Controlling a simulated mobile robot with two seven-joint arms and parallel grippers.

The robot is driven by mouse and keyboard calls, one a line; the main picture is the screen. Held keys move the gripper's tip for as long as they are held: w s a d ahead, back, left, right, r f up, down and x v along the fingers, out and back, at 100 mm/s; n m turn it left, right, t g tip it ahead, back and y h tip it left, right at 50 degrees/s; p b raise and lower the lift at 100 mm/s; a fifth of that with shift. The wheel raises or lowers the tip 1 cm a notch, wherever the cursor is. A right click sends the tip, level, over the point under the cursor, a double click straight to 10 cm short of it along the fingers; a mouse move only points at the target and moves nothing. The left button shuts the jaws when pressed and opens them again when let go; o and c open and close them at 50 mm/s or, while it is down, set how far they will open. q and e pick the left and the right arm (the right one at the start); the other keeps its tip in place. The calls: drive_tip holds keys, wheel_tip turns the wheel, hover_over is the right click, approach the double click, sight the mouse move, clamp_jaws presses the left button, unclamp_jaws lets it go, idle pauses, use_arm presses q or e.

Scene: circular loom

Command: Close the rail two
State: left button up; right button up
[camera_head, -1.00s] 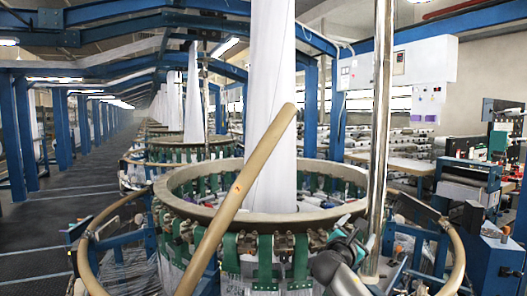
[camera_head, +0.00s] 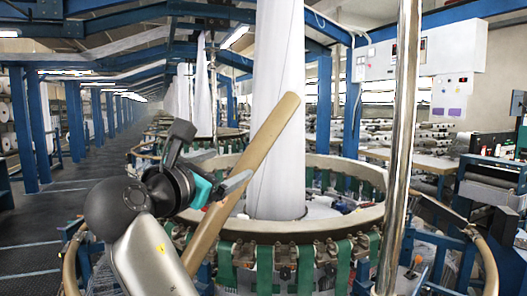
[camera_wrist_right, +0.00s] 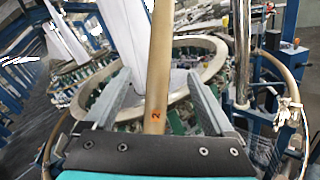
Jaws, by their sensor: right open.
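Rail two is a tan wooden-looking bar (camera_head: 262,150) that stands up at a slant in front of the loom's ring, its top leaning right in the head view. In the right wrist view the bar (camera_wrist_right: 158,60) carries an orange figure 2. My right gripper (camera_head: 226,170) is at the bar's middle, and its dark body hides part of the loom's left side. In the right wrist view its two grey fingers (camera_wrist_right: 158,100) are apart, one on each side of the bar. I cannot tell whether they touch it. My left gripper is out of view.
The circular loom's ring (camera_head: 360,165) with green straps lies behind the bar. White fabric (camera_head: 275,110) rises from its middle. A shiny vertical pole (camera_head: 400,140) stands to the right. A curved tan rail (camera_head: 487,265) runs low at the right. The aisle (camera_head: 70,200) at left is clear.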

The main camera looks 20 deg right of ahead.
sight(257, 153)
drive_tip(key=p+x, duration=0.2)
drive_tip(key=x, duration=1.1)
drive_tip(key=shift+w+d, duration=0.1)
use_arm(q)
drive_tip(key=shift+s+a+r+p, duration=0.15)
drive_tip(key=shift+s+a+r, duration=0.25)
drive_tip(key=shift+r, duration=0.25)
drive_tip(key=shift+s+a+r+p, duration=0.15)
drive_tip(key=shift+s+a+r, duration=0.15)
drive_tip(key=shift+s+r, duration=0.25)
use_arm(e)
drive_tip(key=shift+w+d, duration=0.4)
drive_tip(key=shift+w, duration=0.05)
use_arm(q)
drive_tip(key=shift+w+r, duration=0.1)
use_arm(e)
drive_tip(key=c, duration=0.6)
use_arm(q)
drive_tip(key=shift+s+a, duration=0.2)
use_arm(e)
clamp_jaws()
